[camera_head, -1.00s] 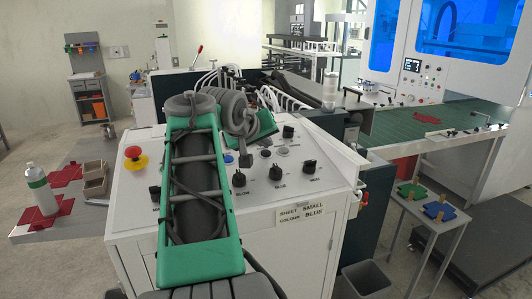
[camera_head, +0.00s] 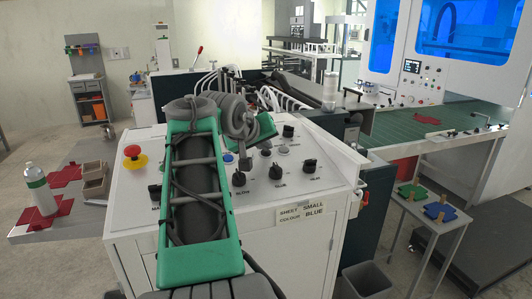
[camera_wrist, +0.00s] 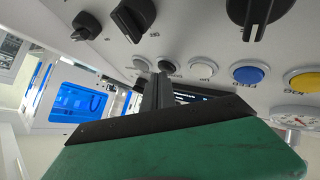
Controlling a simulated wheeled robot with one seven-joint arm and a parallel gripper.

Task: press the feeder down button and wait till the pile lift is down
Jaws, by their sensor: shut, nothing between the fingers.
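The white control panel (camera_head: 265,200) carries several dark knobs and round buttons. I cannot tell whether the tips touch. In the head view my arm hides most of the gripper and part of the panel. I cannot make out the pile lift.
A red emergency stop (camera_head: 133,152) on a yellow base sits at the panel's left. A side table (camera_head: 75,230) holds a bottle (camera_head: 38,185) and red sheets. A small table (camera_head: 430,226) with green and blue pieces stands right. A grey bin (camera_head: 367,280) is below the panel.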

